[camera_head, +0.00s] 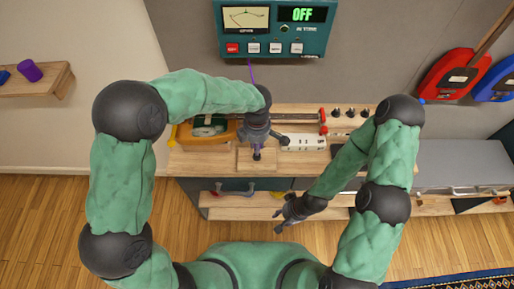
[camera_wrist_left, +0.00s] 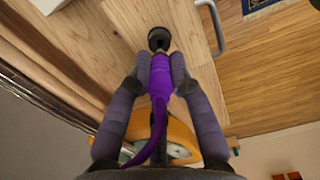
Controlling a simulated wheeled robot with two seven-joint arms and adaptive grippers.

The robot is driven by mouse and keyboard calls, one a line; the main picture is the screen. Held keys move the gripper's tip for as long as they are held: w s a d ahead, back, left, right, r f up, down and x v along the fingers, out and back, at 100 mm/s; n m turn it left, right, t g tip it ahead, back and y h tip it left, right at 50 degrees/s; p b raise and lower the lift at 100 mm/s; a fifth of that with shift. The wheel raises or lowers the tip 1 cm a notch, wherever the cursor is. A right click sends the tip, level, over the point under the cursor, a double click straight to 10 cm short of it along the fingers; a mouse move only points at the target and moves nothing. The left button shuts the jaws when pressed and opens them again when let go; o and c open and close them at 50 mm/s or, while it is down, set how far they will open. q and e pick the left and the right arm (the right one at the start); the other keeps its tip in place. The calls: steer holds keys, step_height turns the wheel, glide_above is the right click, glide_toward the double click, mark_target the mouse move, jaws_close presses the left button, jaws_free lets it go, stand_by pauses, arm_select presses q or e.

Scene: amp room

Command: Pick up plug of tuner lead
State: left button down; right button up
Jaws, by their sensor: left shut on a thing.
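The teal tuner (camera_head: 272,42) hangs on the wall, and its display reads OFF. Its purple lead (camera_head: 251,70) hangs down from the bottom edge behind my left arm. My left gripper (camera_head: 257,150) is over the wooden bench top. In the left wrist view my left gripper (camera_wrist_left: 160,78) is shut on the purple plug (camera_wrist_left: 161,82), with its black end (camera_wrist_left: 158,39) pointing away past the fingertips. The purple lead curves back from the plug toward the wrist. My right gripper (camera_head: 284,215) hangs low in front of the bench, empty; its finger opening is too small to tell.
The wooden bench (camera_head: 190,160) bears a yellow device (camera_head: 190,134) with a dial, a white power strip (camera_head: 303,142) and several black knobs (camera_head: 350,112). A small wall shelf (camera_head: 40,83) is at left. Red and blue guitar-like cases (camera_head: 450,72) are at right.

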arm_select(q)
steer(key=s+d+r+p, duration=0.1)
steer(key=s+r+p, duration=0.3)
steer(key=s+r, duration=0.8)
steer(key=shift+s+d+r, duration=0.25)
steer(key=shift+s+d, duration=0.15)
steer(key=shift+s, duration=0.45)
